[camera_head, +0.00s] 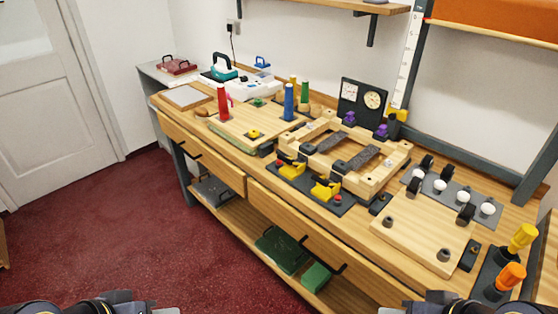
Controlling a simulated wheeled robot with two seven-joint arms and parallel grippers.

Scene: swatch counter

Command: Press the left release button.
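A dark base plate (308,190) lies at the front edge of the wooden bench, with two yellow parts (293,168) on it. A small red button (279,163) is at its left end, and another red button (338,199) is at its right end. Both are small in the view, and I cannot tell whether either is pressed. My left gripper (135,306) and my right gripper (440,308) show only as dark parts at the bottom edge, far from the buttons. Their fingertips are cut off or unclear.
A wooden frame (395,165) with dark bars stands behind the base plate. Red (222,103) and blue (289,102) posts stand to the left. A wooden board (420,232) and orange-handled tool (511,276) are to the right. Open floor (130,240) lies in front of the bench.

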